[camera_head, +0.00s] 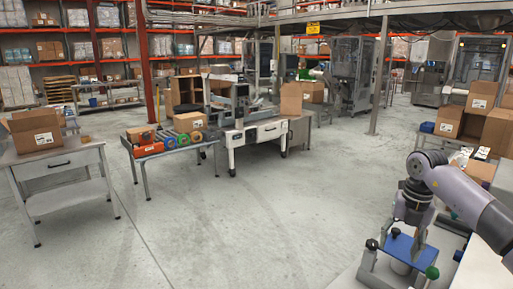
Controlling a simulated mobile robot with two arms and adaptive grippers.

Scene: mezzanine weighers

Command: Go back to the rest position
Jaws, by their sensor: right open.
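My right arm comes in from the right edge, and its right gripper (409,232) points down at the lower right. It is open, close above a blue-topped metal fixture (398,247) with black and green knobs. I cannot tell whether the fingers touch the fixture. No object shows between the fingers. My left gripper is not in the picture.
A light worktable (345,280) carries the fixture. Cardboard boxes (449,121) stand behind my arm at right. A grey table (65,163) with a box is at left; a roller conveyor (172,148) with boxes and colored rolls stands mid-left. The concrete floor (235,225) between is clear.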

